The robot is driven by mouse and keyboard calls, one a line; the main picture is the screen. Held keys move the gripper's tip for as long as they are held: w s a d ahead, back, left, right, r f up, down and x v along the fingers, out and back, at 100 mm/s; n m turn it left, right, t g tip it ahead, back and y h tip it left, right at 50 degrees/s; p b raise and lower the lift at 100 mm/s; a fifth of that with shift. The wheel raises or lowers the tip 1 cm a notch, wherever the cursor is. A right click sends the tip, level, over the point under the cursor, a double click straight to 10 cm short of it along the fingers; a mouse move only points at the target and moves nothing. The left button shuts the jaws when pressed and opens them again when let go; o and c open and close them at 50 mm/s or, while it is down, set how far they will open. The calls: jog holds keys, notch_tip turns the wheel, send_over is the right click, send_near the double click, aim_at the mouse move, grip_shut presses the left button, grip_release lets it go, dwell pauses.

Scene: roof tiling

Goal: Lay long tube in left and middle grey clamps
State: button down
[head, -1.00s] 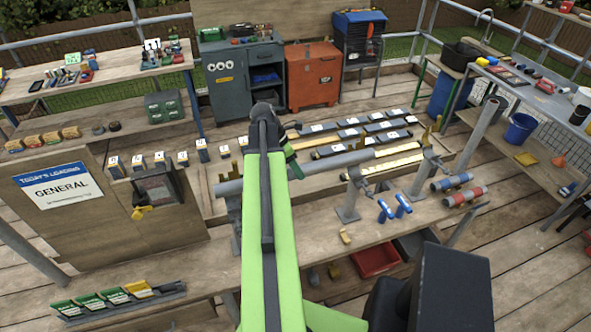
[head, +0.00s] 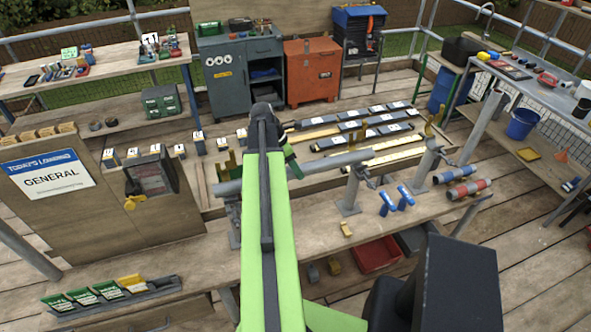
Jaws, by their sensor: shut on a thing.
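The long tube (head: 328,167) is grey and lies roughly level across the picture, at the height of the clamp tops. My green arm covers part of the tube, and the fingertips are mostly hidden. The right grey clamp (head: 424,168) stands apart with yellow jaws raised.
Two blue-handled tools (head: 396,199), a small yellow block (head: 346,229) and banded blue and red rolls (head: 462,181) lie on the bench (head: 310,222). Dark and pale strips (head: 365,136) lie behind the tube. A sign board (head: 50,178) stands left.

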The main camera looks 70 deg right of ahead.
jog(key=shift+f+b, duration=0.85)
jog(key=shift+f, duration=0.15)
jog(key=c, duration=0.7)
grip_release()
jog(key=p+v, duration=1.6)
jog(key=v, duration=0.1)
jog(key=shift+r, duration=0.2)
